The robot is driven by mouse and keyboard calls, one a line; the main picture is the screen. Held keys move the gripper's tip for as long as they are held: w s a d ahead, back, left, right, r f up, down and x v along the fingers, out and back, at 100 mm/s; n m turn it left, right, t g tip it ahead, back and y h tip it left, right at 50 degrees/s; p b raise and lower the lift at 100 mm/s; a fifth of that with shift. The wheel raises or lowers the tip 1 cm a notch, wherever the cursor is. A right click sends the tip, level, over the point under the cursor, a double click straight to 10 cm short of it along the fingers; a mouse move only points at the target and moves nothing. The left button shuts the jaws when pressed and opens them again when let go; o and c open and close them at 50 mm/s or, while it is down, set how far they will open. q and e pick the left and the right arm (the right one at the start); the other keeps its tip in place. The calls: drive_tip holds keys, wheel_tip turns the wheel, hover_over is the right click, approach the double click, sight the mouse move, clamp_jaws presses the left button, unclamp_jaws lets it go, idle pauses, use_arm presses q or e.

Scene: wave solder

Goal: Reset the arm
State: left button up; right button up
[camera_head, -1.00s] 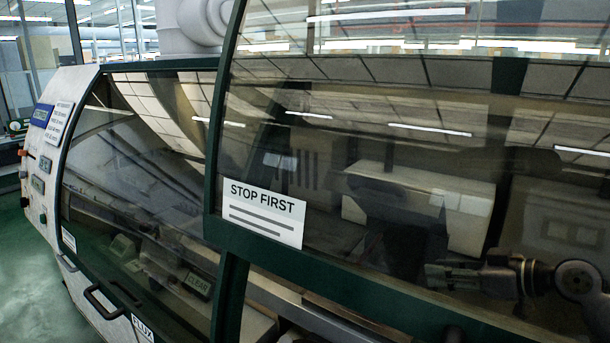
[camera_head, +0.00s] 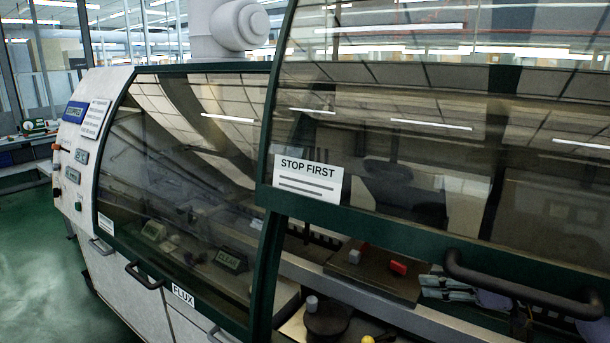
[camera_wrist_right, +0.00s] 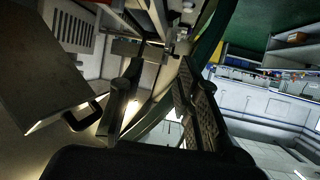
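My right gripper (camera_head: 518,322) is low at the right in the head view, small and dark, below the raised hood's handle. In the right wrist view its two dark fingers (camera_wrist_right: 158,92) stand apart with nothing between them. My left gripper is not in view. The soldering machine's right hood (camera_head: 400,228) is raised, with a "STOP FIRST" sign (camera_head: 308,180) on its glass and a dark handle (camera_head: 520,288) on its lower frame. The left glass cover (camera_head: 180,170) is down.
Handles stick out along the machine's front, one near the "FLUX" label (camera_head: 183,295). Green floor (camera_head: 40,270) is free at the left.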

drive_tip(key=s+a+f+g+h, duration=0.1)
drive_tip(key=s+a+f, duration=0.35)
drive_tip(key=f, duration=0.35)
drive_tip(key=s+a+f+m+g+h, duration=0.1)
drive_tip(key=s+a+f+g, duration=0.15)
drive_tip(key=s+f, duration=0.4)
drive_tip(key=s+a+f+g+h, duration=0.1)
drive_tip(key=s+a+f, duration=0.35)
drive_tip(key=f, duration=0.35)
drive_tip(key=s+d+f+m+g+h, duration=0.1)
drive_tip(key=s+d+f+m+h, duration=0.15)
drive_tip(key=s, duration=0.65)
drive_tip(key=s+d+f+m+h, duration=0.2)
drive_tip(key=s+d+m+h, duration=0.15)
drive_tip(key=s, duration=0.55)
wheel_tip(320, 180, down, 34)
drive_tip(key=s+g+b, duration=0.2)
drive_tip(key=b, duration=0.4)
use_arm(q)
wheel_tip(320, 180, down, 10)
drive_tip(key=b, duration=0.4)
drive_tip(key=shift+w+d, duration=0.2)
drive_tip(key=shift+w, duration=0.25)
use_arm(e)
drive_tip(key=s+d+f, duration=0.2)
drive_tip(key=s+f, duration=1.4)
drive_tip(key=f, duration=0.2)
drive_tip(key=shift+d+f+g, duration=0.2)
drive_tip(key=shift+f+g, duration=0.2)
drive_tip(key=shift+g, duration=0.05)
